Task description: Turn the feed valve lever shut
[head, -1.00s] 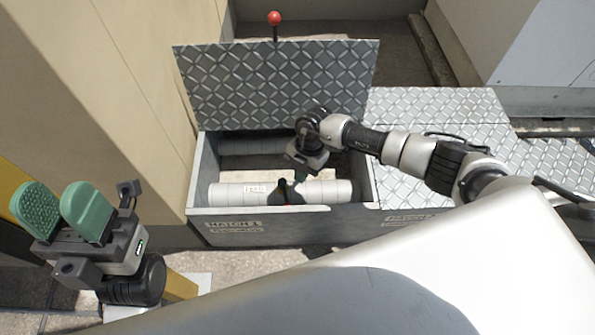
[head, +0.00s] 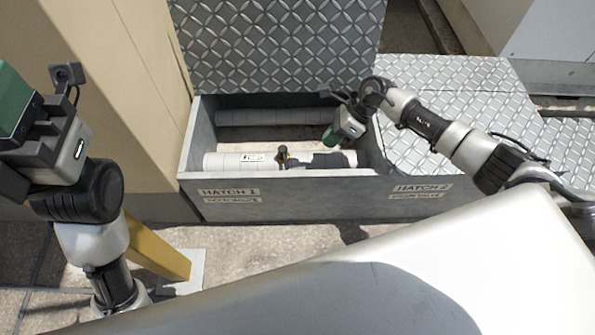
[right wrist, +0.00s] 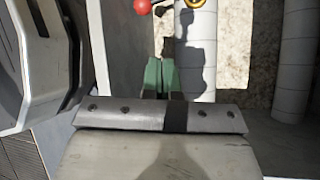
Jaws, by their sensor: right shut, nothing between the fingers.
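The feed valve (head: 283,153), small with dark and yellow parts, sits on the white lagged pipe (head: 228,161) inside the open Hatch 1 box. In the right wrist view, a brass part (right wrist: 195,3) shows on the pipe at the top edge, with a red ball (right wrist: 142,6) beside it. How the ball is attached is cut off. My right gripper (head: 329,138) is in the box, right of the valve and apart from it. Its green fingers (right wrist: 160,78) are together and empty. My left gripper (head: 12,98) is cut off at the left edge; its opening is hidden.
The raised chequer-plate lid (head: 275,45) stands behind the box. The box's front wall (head: 300,200) and a second pipe (head: 265,117) bound the space. Closed plates (head: 450,100) lie to the right. A yellow post (head: 160,250) stands at the front left.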

